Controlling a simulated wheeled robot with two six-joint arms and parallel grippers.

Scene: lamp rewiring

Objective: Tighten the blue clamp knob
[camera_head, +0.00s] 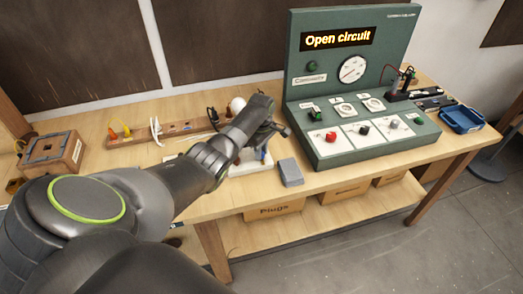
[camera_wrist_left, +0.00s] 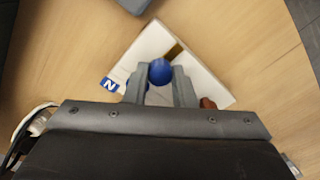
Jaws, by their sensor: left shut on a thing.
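The blue clamp knob (camera_wrist_left: 160,72) shows in the left wrist view, on a white base plate (camera_wrist_left: 207,80) with a blue "N" label (camera_wrist_left: 109,85) at its left corner. My left gripper (camera_wrist_left: 162,84) is shut on the knob, with one grey finger on each side of it. In the head view my left gripper (camera_head: 262,134) is low over the white base plate (camera_head: 247,166) on the workbench, and my arm hides most of the plate and the knob. My right gripper is not in view.
A grey block (camera_head: 290,172) lies just right of the plate. The green test console (camera_head: 365,135) reads "Open circuit" and stands further right. A wooden strip (camera_head: 180,130) with plugs and a white bulb (camera_head: 237,105) are behind. A blue tray (camera_head: 461,119) sits at the right end.

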